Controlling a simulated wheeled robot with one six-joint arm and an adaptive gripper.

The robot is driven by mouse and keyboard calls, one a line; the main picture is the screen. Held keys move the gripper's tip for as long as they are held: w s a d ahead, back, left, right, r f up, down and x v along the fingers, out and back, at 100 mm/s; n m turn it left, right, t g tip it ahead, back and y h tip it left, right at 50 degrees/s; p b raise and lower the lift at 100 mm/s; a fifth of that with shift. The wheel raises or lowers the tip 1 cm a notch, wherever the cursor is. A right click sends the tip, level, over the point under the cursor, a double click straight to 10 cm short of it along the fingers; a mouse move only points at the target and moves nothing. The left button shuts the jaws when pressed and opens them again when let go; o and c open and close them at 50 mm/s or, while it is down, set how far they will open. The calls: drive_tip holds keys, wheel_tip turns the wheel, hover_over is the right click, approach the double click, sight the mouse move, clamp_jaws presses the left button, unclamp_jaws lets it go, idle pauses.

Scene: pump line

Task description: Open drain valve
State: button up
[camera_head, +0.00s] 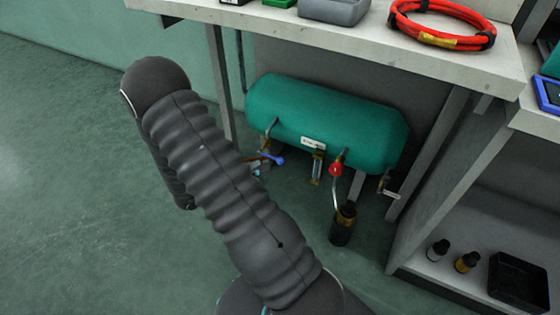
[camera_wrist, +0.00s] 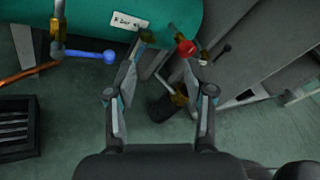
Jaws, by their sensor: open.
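A green tank (camera_head: 325,118) lies on its side under the bench, with several fittings along its underside. One has a red handle (camera_head: 336,169), also in the wrist view (camera_wrist: 186,47), with a thin pipe curving down toward a dark bottle (camera_head: 343,225). A blue lever (camera_head: 272,159) is on another fitting; it also shows in the wrist view (camera_wrist: 97,56). Which is the drain valve I cannot read. My gripper (camera_wrist: 168,52) is open and empty. Its left fingertip overlaps a brass fitting in the wrist view; contact cannot be told. The red handle appears beyond the fingers.
The bench top (camera_head: 340,30) overhangs the tank. A bench leg (camera_head: 220,85) stands left of it. A lower shelf at right holds a black tray (camera_head: 518,282) and small bottles. A coiled red hose (camera_head: 440,22) lies on the bench. The floor at left is clear.

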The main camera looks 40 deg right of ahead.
sight(280, 161)
wheel_tip(280, 161, down, 11)
drive_tip(key=w+n+t+h, duration=0.1)
drive_tip(key=w+n+t, duration=0.1)
drive_tip(key=n+t, duration=0.45)
drive_tip(key=shift+n+g, duration=0.75)
drive_tip(key=shift+g, duration=0.1)
drive_tip(key=w+d, duration=0.1)
drive_tip(key=d, duration=0.3)
drive_tip(key=w+d, duration=0.1)
drive_tip(key=d, duration=0.3)
drive_tip(key=w+d, duration=0.1)
drive_tip(key=d, duration=0.4)
drive_tip(key=shift+r, duration=0.1)
clamp_jaws()
